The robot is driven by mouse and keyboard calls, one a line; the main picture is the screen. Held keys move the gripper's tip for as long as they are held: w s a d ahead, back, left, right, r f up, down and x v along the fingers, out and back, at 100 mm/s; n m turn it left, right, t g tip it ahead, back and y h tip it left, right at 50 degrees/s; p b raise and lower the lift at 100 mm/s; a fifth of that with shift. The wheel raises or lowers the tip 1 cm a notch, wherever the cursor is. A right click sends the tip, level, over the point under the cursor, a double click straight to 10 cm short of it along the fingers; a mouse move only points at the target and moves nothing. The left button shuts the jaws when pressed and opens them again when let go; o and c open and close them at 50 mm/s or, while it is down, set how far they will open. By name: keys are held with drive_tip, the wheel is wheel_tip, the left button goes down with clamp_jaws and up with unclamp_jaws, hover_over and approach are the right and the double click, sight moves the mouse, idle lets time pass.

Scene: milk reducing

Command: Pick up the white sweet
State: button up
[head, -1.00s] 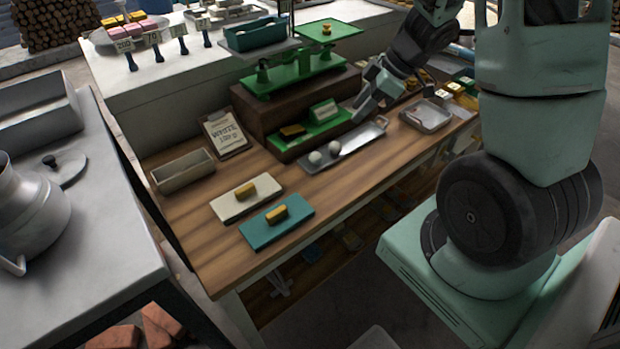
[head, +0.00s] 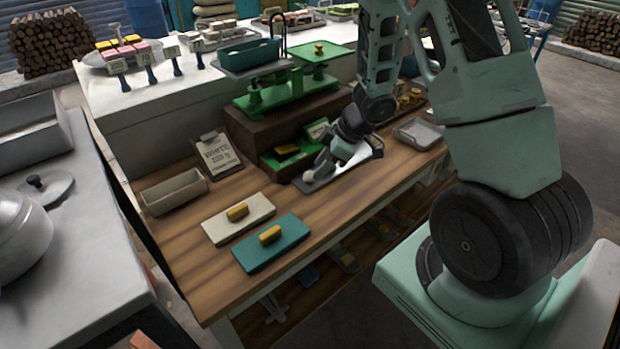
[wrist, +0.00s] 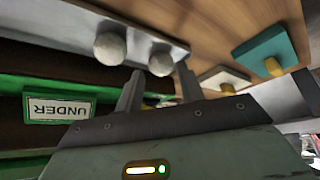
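Two round white sweets lie on a long metal tray (head: 352,172). In the wrist view one white sweet (wrist: 110,47) sits left of the fingers, and the other white sweet (wrist: 162,60) shows at the gap between the fingertips. My gripper (wrist: 159,72) is open, its two fingers apart. In the head view my gripper (head: 325,162) is low over the tray; one white sweet (head: 309,178) shows beside it, and the other is hidden or hard to make out. Whether the fingers touch a sweet cannot be told.
A green scale (head: 285,92) stands on a brown block behind the tray. A green-edged stand with an UNDER sign (wrist: 60,108) is close beside my gripper. Cream (head: 222,229) and teal (head: 285,255) boards each hold a yellow piece. An empty bin (head: 173,192) stands left.

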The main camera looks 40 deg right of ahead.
sight(310, 177)
drive_tip(key=x, duration=0.3)
drive_tip(key=shift+w+a+f, duration=0.15)
drive_tip(key=c, duration=0.6)
